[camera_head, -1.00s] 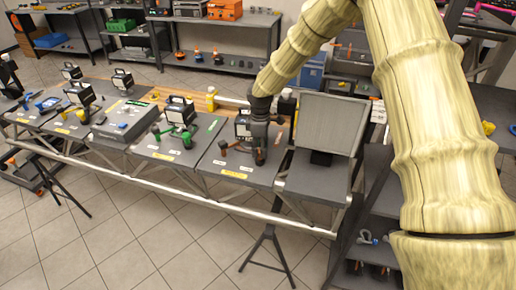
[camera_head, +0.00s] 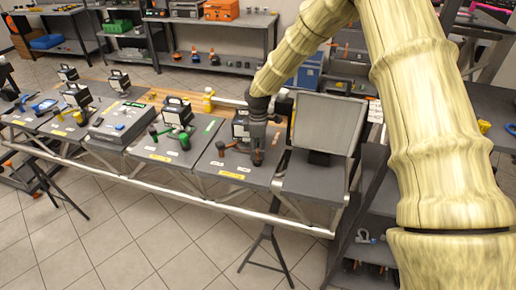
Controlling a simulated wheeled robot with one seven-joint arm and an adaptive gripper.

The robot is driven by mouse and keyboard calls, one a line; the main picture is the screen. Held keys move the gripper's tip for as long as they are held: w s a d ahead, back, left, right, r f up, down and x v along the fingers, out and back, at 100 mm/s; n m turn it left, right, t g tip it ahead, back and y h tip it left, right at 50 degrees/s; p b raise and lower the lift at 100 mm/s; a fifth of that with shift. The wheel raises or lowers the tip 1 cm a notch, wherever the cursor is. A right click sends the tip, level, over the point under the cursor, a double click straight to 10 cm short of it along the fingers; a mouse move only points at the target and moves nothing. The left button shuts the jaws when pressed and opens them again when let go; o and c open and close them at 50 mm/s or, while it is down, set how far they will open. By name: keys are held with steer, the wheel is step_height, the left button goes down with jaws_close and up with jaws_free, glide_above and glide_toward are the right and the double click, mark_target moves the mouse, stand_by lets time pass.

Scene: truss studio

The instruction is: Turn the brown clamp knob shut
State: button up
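A brown clamp knob (camera_head: 221,146) with a short arm shows on a dark grey table panel, left of my gripper. My gripper (camera_head: 257,160) points down at the right part of this brown clamp, close above the panel. Its dark body hides part of the clamp and of the black boxy device (camera_head: 240,124) behind it. The fingers are small and dark here, so I cannot tell whether they are open or shut, or whether they touch the clamp.
A grey screen (camera_head: 327,122) stands right of my gripper. A green clamp (camera_head: 176,136) and another black device (camera_head: 176,111) stand on the panel to the left. Tiled floor (camera_head: 150,235) is open in front.

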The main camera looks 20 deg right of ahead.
step_height(320, 180, up, 12)
stand_by(0.7)
steer(key=shift+d+f, duration=0.1)
steer(key=shift+d, duration=0.05)
